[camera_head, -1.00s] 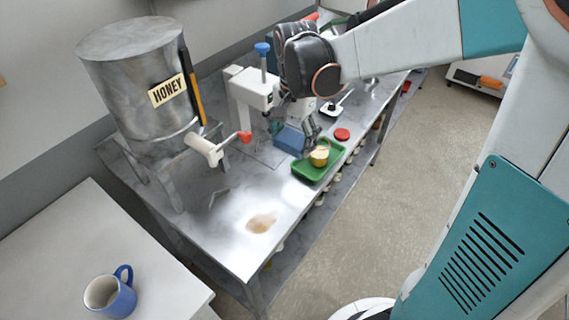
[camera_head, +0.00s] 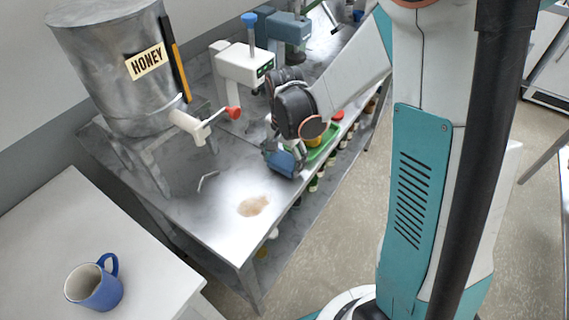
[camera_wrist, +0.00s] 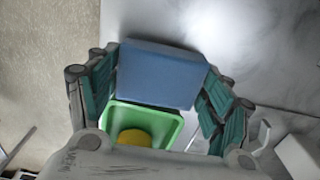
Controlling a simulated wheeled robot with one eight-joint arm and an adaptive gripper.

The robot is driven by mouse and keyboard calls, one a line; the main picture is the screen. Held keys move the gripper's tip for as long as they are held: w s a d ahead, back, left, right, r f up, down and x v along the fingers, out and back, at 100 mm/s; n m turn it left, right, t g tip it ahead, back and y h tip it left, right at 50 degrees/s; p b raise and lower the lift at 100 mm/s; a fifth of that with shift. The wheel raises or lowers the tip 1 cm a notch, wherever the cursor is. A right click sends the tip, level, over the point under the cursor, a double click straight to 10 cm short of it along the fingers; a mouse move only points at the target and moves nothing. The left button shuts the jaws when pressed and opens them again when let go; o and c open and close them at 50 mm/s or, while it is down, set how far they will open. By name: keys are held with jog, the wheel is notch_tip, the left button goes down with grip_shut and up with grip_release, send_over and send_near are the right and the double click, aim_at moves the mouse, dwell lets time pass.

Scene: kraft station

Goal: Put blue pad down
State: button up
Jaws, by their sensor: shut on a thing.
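The blue pad (camera_wrist: 162,76) is a block held between the fingers of my gripper (camera_wrist: 163,90) in the wrist view. In the head view the blue pad (camera_head: 284,162) shows below my gripper (camera_head: 283,150), over the steel bench (camera_head: 215,215) in front of the green tray. My gripper is shut on it. Whether the pad touches the bench or hangs just above it, I cannot tell.
A brown spill (camera_head: 253,206) lies on the bench, near the front edge. The green tray (camera_head: 322,150) holds a yellow item (camera_wrist: 134,138). A steel honey tank (camera_head: 110,70) with a red-handled tap stands at left. A blue mug (camera_head: 95,287) is on the white table.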

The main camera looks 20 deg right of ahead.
jog(key=shift+f, duration=0.55)
jog(key=shift+f, duration=0.1)
jog(key=o, duration=1.2)
